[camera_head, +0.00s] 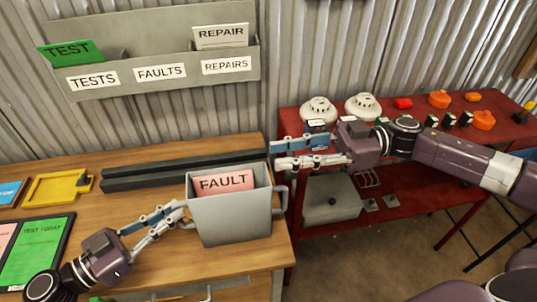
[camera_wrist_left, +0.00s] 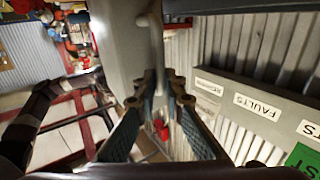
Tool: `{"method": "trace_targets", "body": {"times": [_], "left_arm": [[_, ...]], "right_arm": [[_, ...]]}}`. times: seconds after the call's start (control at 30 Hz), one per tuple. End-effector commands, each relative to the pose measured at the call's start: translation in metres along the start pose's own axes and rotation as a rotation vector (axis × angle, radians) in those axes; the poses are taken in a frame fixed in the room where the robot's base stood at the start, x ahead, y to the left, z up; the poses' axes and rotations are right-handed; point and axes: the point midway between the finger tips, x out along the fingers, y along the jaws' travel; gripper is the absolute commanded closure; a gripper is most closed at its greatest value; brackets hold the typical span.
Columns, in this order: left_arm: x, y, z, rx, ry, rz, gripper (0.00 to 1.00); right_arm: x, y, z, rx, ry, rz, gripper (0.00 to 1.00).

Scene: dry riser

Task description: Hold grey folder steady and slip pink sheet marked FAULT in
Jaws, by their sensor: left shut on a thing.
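The grey folder (camera_head: 232,222) is a box-like holder with side handles, upright on the wooden desk. The pink sheet marked FAULT (camera_head: 223,183) stands inside it, its upper part showing above the front wall and its lower part hidden. My left gripper (camera_head: 181,208) is shut on the handle at the folder's left side. In the left wrist view the fingers close on the grey handle (camera_wrist_left: 155,45) beside the folder wall (camera_wrist_left: 120,40). My right gripper (camera_head: 275,154) is open and empty, with its fingers apart above the folder's right rear, clear of the sheet.
A grey wall rack (camera_head: 195,28) has pockets labelled TESTS, FAULTS and REPAIRS, with a green TEST card (camera_head: 70,50) and a white REPAIR card (camera_head: 220,36). Dark bars (camera_head: 150,175) lie behind the folder. A yellow tray (camera_head: 60,188) is at left. A red bench (camera_head: 440,160) stands at right.

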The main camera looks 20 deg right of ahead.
Motion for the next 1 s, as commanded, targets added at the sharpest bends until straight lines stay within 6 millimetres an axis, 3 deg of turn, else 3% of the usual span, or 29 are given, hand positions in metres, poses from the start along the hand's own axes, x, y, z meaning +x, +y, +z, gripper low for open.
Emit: {"method": "trace_targets", "body": {"times": [0.47, 0.5, 0.67, 1.0], "left_arm": [[0.0001, -0.0002, -0.0008, 0.000, 0.001, 0.000, 1.00], [0.0001, -0.0002, -0.0008, 0.000, 0.001, 0.000, 0.90], [0.0001, -0.0002, -0.0007, 0.000, 0.001, 0.000, 0.72], [-0.0024, -0.0001, 0.0002, -0.001, -0.001, 0.000, 0.70]], "right_arm": [[-0.0022, 0.0001, -0.0002, -0.001, 0.000, 0.000, 0.75], [-0.0022, 0.0001, -0.0002, -0.001, 0.000, 0.000, 0.75], [-0.0021, 0.0001, -0.0002, -0.001, 0.000, 0.000, 0.75], [-0.0020, 0.0001, -0.0002, -0.001, 0.000, 0.000, 0.75]]}}
